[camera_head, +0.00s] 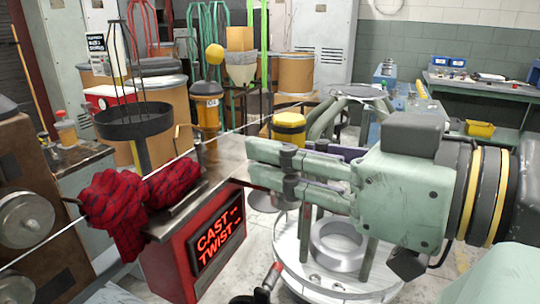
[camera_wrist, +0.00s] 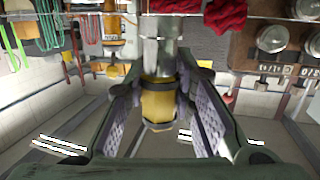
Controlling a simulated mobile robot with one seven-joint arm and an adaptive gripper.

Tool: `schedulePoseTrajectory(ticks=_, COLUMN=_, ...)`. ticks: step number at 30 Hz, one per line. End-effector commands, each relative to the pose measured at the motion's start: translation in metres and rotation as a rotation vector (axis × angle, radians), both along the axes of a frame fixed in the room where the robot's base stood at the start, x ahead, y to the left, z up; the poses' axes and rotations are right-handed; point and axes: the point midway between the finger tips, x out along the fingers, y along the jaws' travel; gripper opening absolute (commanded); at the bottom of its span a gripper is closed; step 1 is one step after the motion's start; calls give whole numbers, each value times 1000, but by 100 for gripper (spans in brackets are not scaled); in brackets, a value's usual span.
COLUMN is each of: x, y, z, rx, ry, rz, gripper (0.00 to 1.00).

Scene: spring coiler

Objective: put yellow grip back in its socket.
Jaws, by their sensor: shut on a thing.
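The yellow grip (camera_head: 289,128) is a short yellow cylinder with black bands. My gripper (camera_head: 272,165) is shut on it, and its upper part stands above the fingers. In the wrist view, which appears upside down, the yellow grip (camera_wrist: 157,102) sits between the two padded fingers of my gripper (camera_wrist: 162,85). A wide grey metal stem (camera_wrist: 165,28) extends from it, downward in the room. The grip looks roughly upright and raised in the air. I cannot make out its socket in either view.
A bench with a red plaid cloth (camera_head: 115,205) and a lit red sign box (camera_head: 217,242) stands left of my gripper. A round white stand (camera_head: 335,285) with a metal ring (camera_head: 338,246) is below. Barrels (camera_head: 297,73) and a workbench (camera_head: 485,90) stand behind.

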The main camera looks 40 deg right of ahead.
Motion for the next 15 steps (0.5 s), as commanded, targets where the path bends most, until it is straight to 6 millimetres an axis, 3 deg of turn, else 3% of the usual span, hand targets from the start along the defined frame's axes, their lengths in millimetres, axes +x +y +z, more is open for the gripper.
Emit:
schedulePoseTrajectory(ticks=5, x=5, y=-7, z=0, rx=3, ry=1, rz=-9, gripper=0)
schedulePoseTrajectory(ticks=15, x=80, y=-50, z=-7, rx=6, ry=3, rz=-8, gripper=0)
